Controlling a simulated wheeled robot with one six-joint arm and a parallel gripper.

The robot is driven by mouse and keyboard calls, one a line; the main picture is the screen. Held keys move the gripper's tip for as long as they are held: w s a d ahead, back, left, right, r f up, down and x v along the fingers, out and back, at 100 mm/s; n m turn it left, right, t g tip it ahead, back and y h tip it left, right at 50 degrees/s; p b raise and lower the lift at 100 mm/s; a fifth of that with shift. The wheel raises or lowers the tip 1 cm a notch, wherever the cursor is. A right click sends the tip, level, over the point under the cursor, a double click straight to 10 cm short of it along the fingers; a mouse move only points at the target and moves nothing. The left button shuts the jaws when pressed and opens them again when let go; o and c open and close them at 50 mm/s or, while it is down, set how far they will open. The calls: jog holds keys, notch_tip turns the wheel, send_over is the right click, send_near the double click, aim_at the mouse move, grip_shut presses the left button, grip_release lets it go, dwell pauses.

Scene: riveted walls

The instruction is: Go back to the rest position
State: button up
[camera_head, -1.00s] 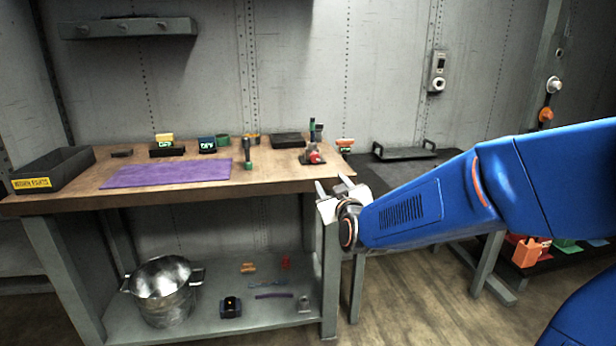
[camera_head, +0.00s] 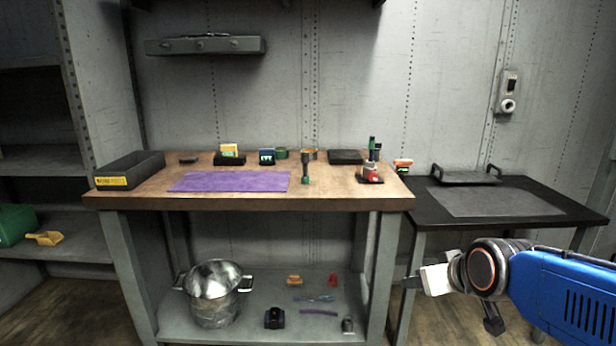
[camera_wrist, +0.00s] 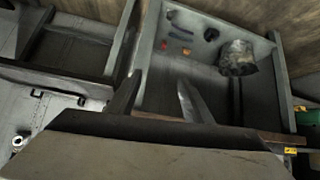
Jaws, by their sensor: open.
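The wrist view appears upside down, with the bench's lower shelf (camera_wrist: 165,78) beyond the fingers.
A metal pot (camera_head: 213,294) and several small items sit on the lower shelf. On the bench are a black bin (camera_head: 130,172), a purple mat (camera_head: 228,181) and several tools. A grey shelf unit (camera_head: 50,165) stands at the left. Open floor lies in front.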

jog(key=s+d+f+m+g, duration=0.1)
jog(key=s+g, duration=0.1)
jog(key=s, duration=0.6)
jog(key=s+d+f+m+g+h, duration=0.1)
jog(key=s+d+f+g, duration=0.1)
jog(key=s, duration=0.6)
jog(key=shift+s+d+f, duration=0.15)
jog(key=shift+d+f, duration=0.05)
jog(key=shift+f, duration=0.1)
